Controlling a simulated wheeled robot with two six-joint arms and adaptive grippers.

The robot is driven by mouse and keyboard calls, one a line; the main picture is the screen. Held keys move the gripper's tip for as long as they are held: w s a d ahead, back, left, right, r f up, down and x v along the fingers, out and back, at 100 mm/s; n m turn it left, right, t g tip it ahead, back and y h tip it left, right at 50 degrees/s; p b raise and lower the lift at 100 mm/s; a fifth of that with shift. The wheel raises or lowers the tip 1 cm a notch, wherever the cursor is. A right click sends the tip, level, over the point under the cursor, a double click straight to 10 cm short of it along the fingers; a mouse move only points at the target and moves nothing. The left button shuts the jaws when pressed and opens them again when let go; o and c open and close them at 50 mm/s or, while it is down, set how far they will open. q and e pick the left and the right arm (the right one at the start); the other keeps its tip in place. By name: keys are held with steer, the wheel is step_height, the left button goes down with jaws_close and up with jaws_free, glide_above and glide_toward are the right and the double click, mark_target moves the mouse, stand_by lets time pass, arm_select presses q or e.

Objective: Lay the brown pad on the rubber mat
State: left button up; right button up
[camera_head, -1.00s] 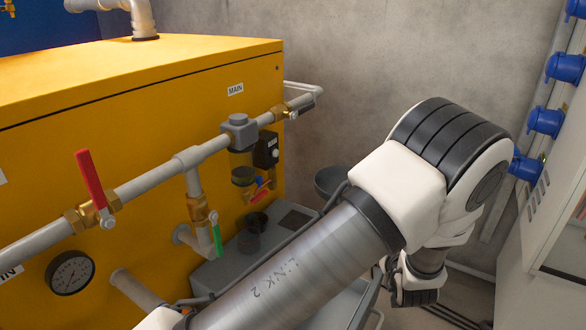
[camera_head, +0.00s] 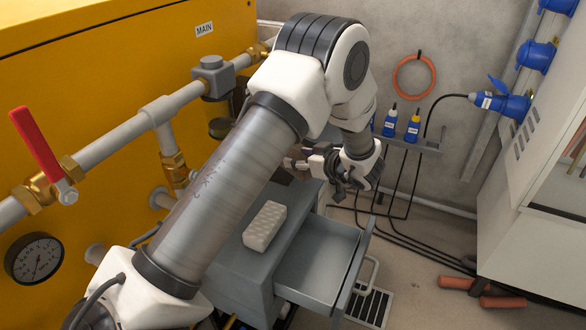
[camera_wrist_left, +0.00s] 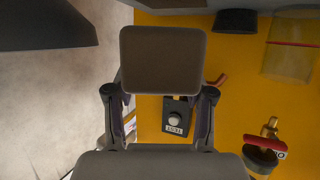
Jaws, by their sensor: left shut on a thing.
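My left gripper (camera_head: 312,162) is above the back of the grey cabinet, its fingers toward the yellow tank. It is shut on the brown pad, a flat, square, dark brown piece in the middle of the left wrist view (camera_wrist_left: 162,60), held between the two fingers. In the head view the pad is mostly hidden by my arm; a dark brown patch (camera_head: 282,176) at the fingertips seems to be it. I cannot make out the rubber mat now; my arm covers part of the cabinet top. My right gripper is not in view.
A pale block (camera_head: 265,225) lies on the grey cabinet top (camera_head: 238,265), beside an open drawer (camera_head: 318,262). The yellow tank (camera_head: 90,90) with pipes and a red-handled valve (camera_head: 38,148) is at left. A rack with two bottles (camera_head: 402,125) is on the back wall.

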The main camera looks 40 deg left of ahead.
arm_select(q)
steer(key=shift+w+a+f, duration=0.15)
steer(key=shift+w+a, duration=0.05)
steer(key=shift+a, duration=0.9)
steer(key=f+b, duration=0.2)
steer(key=f, duration=0.1)
steer(key=shift+a, duration=0.2)
steer(key=shift+f, duration=0.35)
steer(key=shift+r, duration=0.15)
steer(key=o, duration=1.2)
